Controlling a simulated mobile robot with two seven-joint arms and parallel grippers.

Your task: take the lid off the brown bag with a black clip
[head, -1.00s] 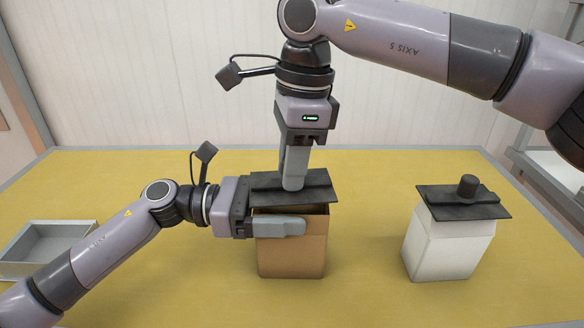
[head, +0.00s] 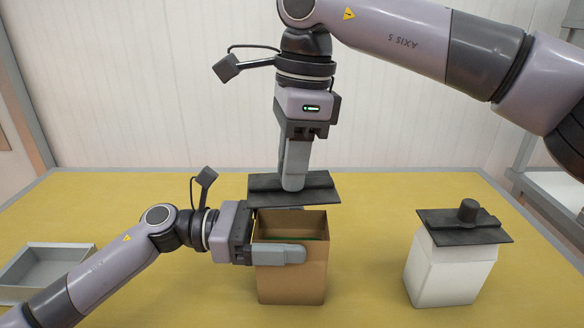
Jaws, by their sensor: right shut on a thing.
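The brown bag (head: 300,285) stands upright in the middle of the table, its open top showing below the lid. The black lid with its clip (head: 318,187) is above and behind the bag's rim, apart from its front edge. My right gripper (head: 293,182) points down from above and is shut on the lid's clip, whose grip it mostly hides. My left gripper (head: 278,254) is level at the bag's upper part, with one finger across the front face. Its other finger is hidden, so I cannot tell how firmly it closes on the bag.
A white bag (head: 450,273) with a black lid and round knob (head: 467,211) stands at the right. An empty grey tray (head: 45,270) lies at the left edge of the yellow table (head: 365,265). The table between the two bags is clear.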

